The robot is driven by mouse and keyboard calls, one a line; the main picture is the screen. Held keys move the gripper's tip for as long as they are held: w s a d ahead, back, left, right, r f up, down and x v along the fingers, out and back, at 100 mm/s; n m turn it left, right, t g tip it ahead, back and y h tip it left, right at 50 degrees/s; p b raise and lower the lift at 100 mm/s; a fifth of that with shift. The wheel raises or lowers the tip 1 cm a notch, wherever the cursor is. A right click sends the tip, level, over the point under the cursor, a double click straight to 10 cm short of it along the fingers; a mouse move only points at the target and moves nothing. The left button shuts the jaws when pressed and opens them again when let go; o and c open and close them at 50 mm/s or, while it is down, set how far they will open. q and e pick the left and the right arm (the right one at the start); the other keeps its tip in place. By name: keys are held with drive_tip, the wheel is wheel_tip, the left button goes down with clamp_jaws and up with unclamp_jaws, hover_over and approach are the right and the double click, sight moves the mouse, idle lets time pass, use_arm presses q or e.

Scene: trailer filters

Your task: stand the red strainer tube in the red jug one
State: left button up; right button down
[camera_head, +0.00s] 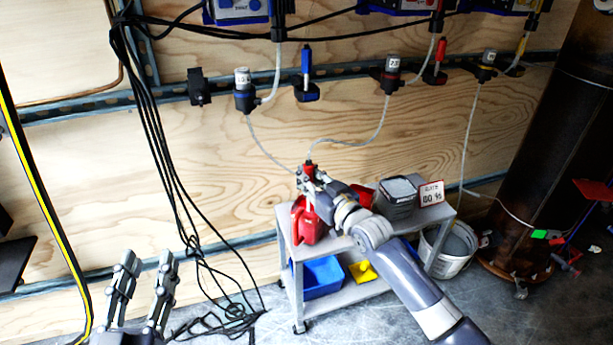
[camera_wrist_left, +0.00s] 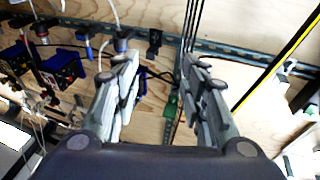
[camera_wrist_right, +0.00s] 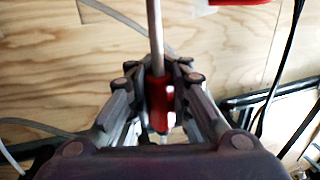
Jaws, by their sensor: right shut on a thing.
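The red strainer tube (camera_head: 309,169) is upright in my right gripper (camera_head: 311,184), with a pale hose running up from its top. In the right wrist view the fingers (camera_wrist_right: 160,95) close on the tube's red body (camera_wrist_right: 158,104). The red jug (camera_head: 304,228) stands on the grey cart, just below the right gripper. The gripper hides the tube's lower part, and I cannot tell whether its end is inside the jug. My left gripper (camera_head: 143,285) is open and empty at the lower left; its spread fingers also show in the left wrist view (camera_wrist_left: 160,95).
The grey cart (camera_head: 343,300) also carries a grey container (camera_head: 397,196) and a sign (camera_head: 431,193). Blue (camera_head: 320,276) and yellow (camera_head: 364,271) bins sit on its lower shelf. Black cables (camera_head: 165,140) hang left of the cart. A white bucket (camera_head: 449,246) stands right.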

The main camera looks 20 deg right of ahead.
use_arm(q)
drive_tip(key=shift+s+r+t, duration=0.1)
drive_tip(key=shift+r+t, duration=0.2)
drive_tip(key=shift+r, duration=0.3)
use_arm(e)
drive_tip(key=shift+f, duration=0.25)
drive_tip(key=c, duration=1.4)
unclamp_jaws()
use_arm(q)
drive_tip(key=shift+r, duration=0.1)
drive_tip(key=shift+d, duration=0.1)
use_arm(e)
drive_tip(key=shift+s, duration=0.1)
drive_tip(key=shift+s+d+f, duration=0.1)
drive_tip(key=shift+s, duration=0.1)
drive_tip(key=v, duration=1.1)
drive_tip(key=shift+s, duration=0.2)
